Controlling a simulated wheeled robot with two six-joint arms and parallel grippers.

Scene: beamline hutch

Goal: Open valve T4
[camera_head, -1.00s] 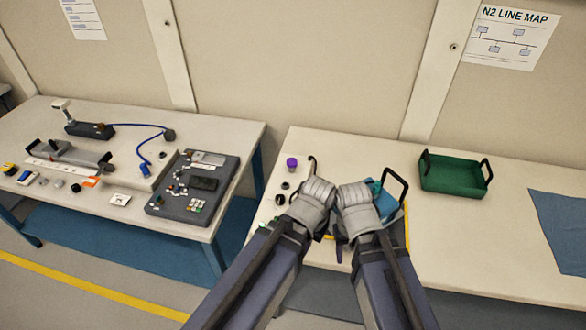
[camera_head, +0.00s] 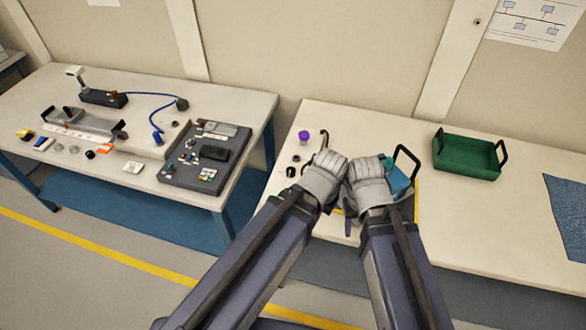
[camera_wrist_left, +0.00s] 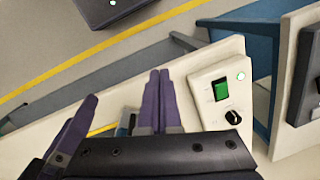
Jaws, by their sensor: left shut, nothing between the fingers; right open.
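No valve marked T4 can be made out in these views. My two wrists are close together over the left part of the right-hand bench (camera_head: 500,225).
A purple-topped item (camera_head: 304,135) and a black hook (camera_head: 323,140) stand behind my wrists. A teal object (camera_head: 398,179) and a black handle (camera_head: 407,158) are close to my right wrist. A green tray (camera_head: 466,157) is farther right. The left table (camera_head: 235,105) holds several devices.

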